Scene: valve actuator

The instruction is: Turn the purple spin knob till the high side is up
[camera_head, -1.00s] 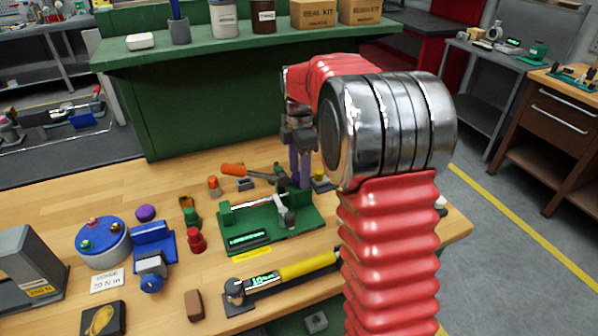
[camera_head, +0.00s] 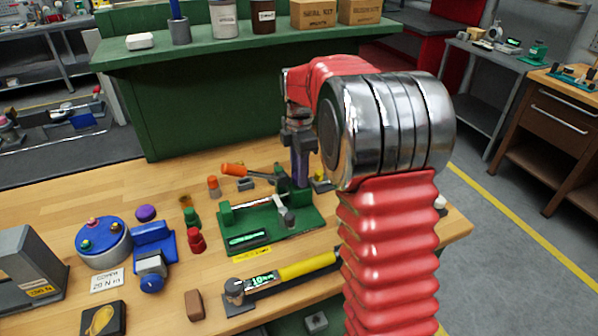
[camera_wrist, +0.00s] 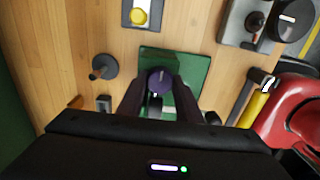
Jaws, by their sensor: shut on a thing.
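The purple knob (camera_wrist: 160,80) is at the middle of the wrist view, with a pale mark on its top. It sits over a green plate (camera_wrist: 196,70). My gripper (camera_wrist: 160,86) has its two dark fingers on either side of the knob and is shut on it. In the head view my gripper (camera_head: 300,184) points down at the back right of the green fixture (camera_head: 262,236). The knob is hidden by the fingers there. Which side of the knob is high I cannot tell.
An orange-handled tool (camera_head: 236,170) lies close left of my gripper. A yellow-handled torque wrench (camera_head: 305,268) lies in front of the fixture. A separate purple cap (camera_head: 146,212), a blue vise (camera_head: 153,245) and a red knob (camera_head: 196,241) stand to the left.

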